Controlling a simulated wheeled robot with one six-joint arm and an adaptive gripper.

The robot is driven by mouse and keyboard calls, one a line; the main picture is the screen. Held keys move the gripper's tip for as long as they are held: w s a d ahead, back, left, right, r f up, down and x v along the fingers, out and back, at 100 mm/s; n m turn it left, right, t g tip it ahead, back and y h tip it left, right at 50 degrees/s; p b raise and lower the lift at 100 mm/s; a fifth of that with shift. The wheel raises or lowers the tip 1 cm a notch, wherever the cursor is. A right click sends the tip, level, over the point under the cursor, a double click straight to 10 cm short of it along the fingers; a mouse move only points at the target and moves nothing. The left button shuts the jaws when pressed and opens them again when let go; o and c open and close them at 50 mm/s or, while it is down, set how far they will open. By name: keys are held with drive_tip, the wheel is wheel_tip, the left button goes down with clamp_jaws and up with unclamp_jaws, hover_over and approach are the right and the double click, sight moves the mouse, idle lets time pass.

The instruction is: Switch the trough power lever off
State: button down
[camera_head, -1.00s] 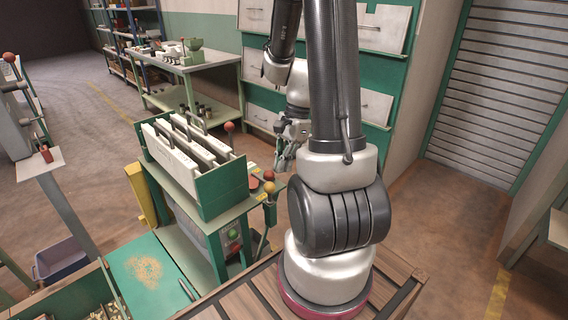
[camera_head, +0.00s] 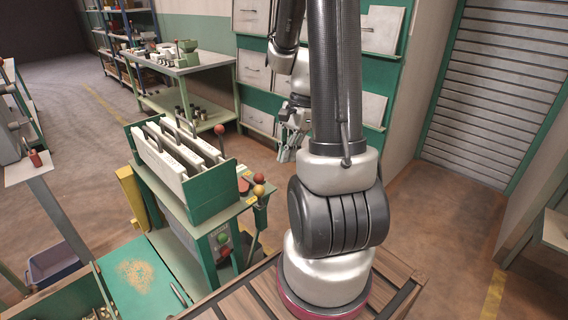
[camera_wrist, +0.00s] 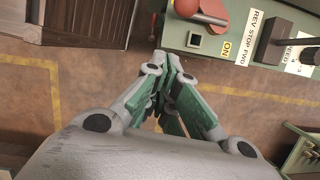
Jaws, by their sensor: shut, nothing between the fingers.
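The trough machine is green and holds a white slatted trough (camera_head: 180,160). In the head view it carries several ball-topped levers: a red ball (camera_head: 219,130) at its far end, and a dark orange ball (camera_head: 259,178) and a yellow ball (camera_head: 258,190) at its right side. I cannot tell for certain which is the power lever. The wrist view shows a red-handled lever (camera_wrist: 202,12) beside an "ON" label. My gripper (camera_head: 285,154) hangs to the right of the machine, apart from it. In the wrist view its fingertips (camera_wrist: 162,70) are together and empty, below the panel edge.
A black lever (camera_wrist: 272,38) stands by the "REV STOP FWD" label. Green and red buttons (camera_head: 223,240) sit on the machine's front. A green tabletop (camera_head: 145,275) is at its lower left. A workbench (camera_head: 180,65) stands behind. Floor right of the machine is open.

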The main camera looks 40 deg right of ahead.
drive_tip(key=v, duration=0.8)
drive_tip(key=shift+s+a, duration=0.1)
drive_tip(key=shift+a, duration=0.05)
drive_tip(key=s+a+r+n+t+h, duration=0.3)
drive_tip(key=s+a+r+n, duration=0.6)
drive_tip(key=n, duration=0.9)
drive_tip(key=a+r+t, duration=0.1)
drive_tip(key=a, duration=0.1)
drive_tip(key=shift+s+a, duration=0.25)
drive_tip(key=shift+s, duration=0.05)
